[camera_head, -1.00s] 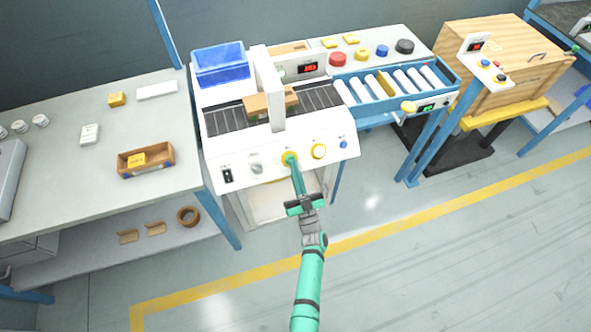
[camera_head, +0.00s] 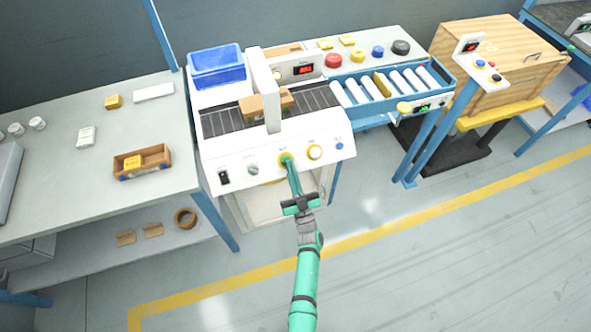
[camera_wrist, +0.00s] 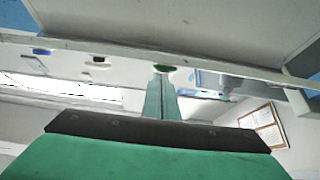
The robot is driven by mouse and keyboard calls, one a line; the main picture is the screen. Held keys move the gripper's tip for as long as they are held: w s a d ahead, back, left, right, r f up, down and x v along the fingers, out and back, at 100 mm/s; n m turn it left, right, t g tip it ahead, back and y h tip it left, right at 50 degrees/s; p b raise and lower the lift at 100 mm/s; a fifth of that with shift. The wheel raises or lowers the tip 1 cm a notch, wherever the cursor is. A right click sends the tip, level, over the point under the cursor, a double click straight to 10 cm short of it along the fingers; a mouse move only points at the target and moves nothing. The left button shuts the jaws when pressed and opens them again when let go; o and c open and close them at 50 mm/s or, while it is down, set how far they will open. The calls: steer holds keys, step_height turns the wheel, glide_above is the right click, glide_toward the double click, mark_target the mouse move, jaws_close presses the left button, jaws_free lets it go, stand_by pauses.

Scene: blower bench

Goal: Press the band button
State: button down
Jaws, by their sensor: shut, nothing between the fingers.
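The white machine (camera_head: 226,159) has a sloped front panel with a row of controls. My gripper (camera_head: 288,163) is shut and empty, with its green fingertips at a yellow-ringed button (camera_head: 281,155) near the panel's middle. The fingers cover much of this button, and I cannot tell whether it is pressed in. The labels are too small to read, so I cannot confirm which is the band button. In the wrist view the shut fingers (camera_wrist: 161,97) point at a dark green round piece (camera_wrist: 166,69) on the panel, apparently touching or very close.
Left are a grey knob (camera_head: 253,169) and a black switch (camera_head: 224,177). A carton (camera_head: 252,107) lies on the conveyor under the white arch (camera_head: 264,90).

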steer(key=s+d+f, duration=0.2)
steer(key=s+d, duration=0.1)
steer(key=s, duration=0.7)
steer(key=shift+s+d+f, duration=0.2)
steer(key=shift+s+d, duration=0.1)
steer(key=shift+d, duration=0.05)
steer(key=shift+d, duration=0.1)
stand_by(0.6)
